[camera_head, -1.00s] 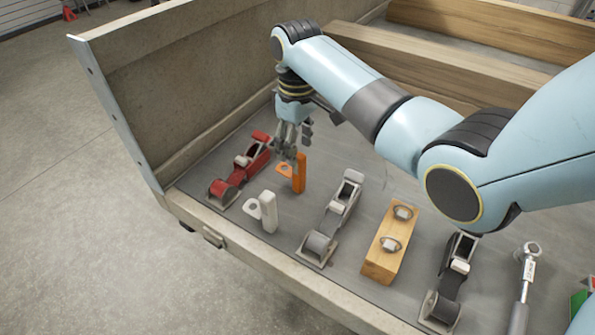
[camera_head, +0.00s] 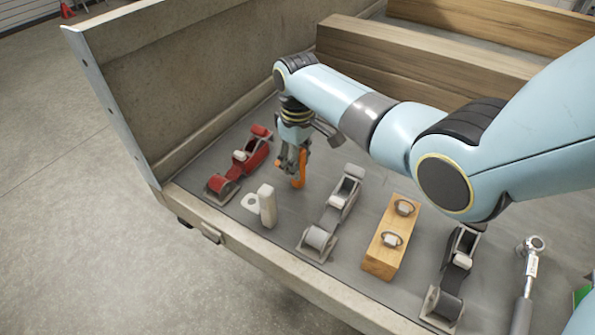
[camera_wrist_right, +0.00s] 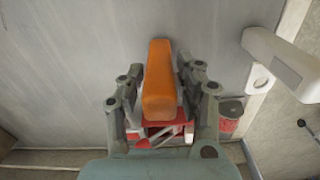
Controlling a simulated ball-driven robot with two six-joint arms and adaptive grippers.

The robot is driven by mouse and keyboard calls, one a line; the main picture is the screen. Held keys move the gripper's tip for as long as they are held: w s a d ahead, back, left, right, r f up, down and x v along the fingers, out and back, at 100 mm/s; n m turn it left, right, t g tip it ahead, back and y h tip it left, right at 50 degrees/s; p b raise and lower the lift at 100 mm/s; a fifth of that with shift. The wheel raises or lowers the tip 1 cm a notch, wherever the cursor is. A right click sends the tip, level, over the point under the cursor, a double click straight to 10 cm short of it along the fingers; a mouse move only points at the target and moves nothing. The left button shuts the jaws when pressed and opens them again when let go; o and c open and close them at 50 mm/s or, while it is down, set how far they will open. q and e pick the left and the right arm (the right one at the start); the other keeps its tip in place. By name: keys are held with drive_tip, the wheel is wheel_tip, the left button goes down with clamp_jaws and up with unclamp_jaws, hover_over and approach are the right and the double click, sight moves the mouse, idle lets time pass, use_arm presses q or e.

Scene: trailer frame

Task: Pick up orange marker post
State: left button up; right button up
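The orange marker post (camera_head: 299,170) stands on the grey trailer bed, partly covered by my right gripper (camera_head: 290,158). In the right wrist view the orange marker post (camera_wrist_right: 161,82) sits between the two fingers of my right gripper (camera_wrist_right: 160,70). A narrow gap shows on the left side of the post; the right finger is very close to it. The gripper looks open around the post, not clamped on it. The post's ring tab is mostly hidden behind the fingers. My left gripper is not in view.
A white marker post (camera_head: 267,206) stands close by, in front. A red strap ratchet (camera_head: 238,165) lies to the left, and a grey ratchet (camera_head: 331,215) to the right. A wooden block with rings (camera_head: 390,238) lies farther right. The trailer side wall (camera_head: 165,85) rises behind.

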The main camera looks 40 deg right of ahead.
clamp_jaws()
drive_tip(key=shift+r, duration=0.1)
